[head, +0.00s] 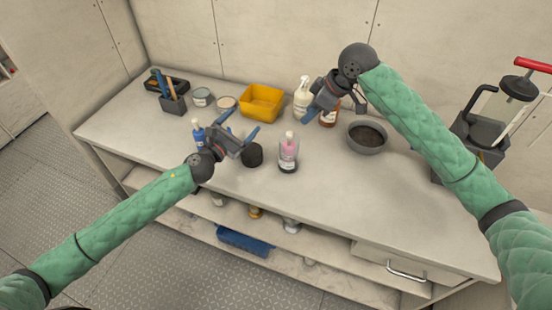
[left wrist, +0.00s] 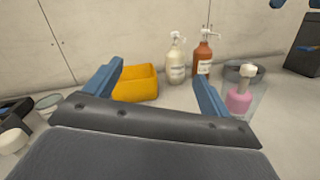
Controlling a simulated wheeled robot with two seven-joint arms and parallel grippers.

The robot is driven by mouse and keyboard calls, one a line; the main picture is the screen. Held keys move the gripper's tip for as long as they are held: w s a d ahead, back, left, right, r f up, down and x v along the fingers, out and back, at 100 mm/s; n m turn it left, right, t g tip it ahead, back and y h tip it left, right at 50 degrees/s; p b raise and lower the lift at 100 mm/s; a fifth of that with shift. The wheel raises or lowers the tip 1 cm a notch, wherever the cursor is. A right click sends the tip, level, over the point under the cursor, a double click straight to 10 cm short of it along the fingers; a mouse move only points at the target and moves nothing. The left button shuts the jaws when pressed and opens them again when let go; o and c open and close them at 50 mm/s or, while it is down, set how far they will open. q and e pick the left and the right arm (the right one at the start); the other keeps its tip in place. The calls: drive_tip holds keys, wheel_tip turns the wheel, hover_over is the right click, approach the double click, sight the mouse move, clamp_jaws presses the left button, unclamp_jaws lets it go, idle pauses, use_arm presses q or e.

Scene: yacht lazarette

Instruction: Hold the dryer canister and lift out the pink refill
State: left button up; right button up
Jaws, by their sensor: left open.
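The clear dryer canister (head: 281,166) stands upright on the bench, right of my left gripper. The pink refill (head: 289,153), a pink bottle with a white cap, is inside it, its cap showing at the top. In the left wrist view the canister (left wrist: 258,103) and refill (left wrist: 239,101) are at the right, outside the right finger. My left gripper (head: 238,126) is open, empty and apart from the canister, above the bench. My right gripper (head: 335,108) is up and behind the canister, in front of the bottles; whether its jaws are open is unclear.
A black round object (head: 252,154) lies left of the canister, a blue bottle (head: 198,131) further left. Behind are a yellow bin (head: 261,101), a white pump bottle (head: 301,97) and an orange-brown bottle (head: 328,118). A grey bowl (head: 367,138) stands right. The bench front right is clear.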

sight(282, 154)
use_arm(q)
drive_tip(key=s+d+f+g, duration=0.1)
drive_tip(key=s+d+f, duration=0.1)
drive_tip(key=d, duration=0.1)
drive_tip(key=s+d+f+n+h, duration=0.1)
drive_tip(key=s+d+f, duration=0.1)
drive_tip(key=d+f, duration=0.1)
drive_tip(key=s+d+f+g+h, duration=0.1)
drive_tip(key=s+d+f, duration=0.1)
drive_tip(key=d, duration=0.3)
drive_tip(key=shift+d+f+n+g, duration=0.2)
drive_tip(key=shift+f+n+g, duration=0.1)
drive_tip(key=shift+f, duration=0.4)
drive_tip(key=shift+x, duration=3.75)
drive_tip(key=c, duration=1.3)
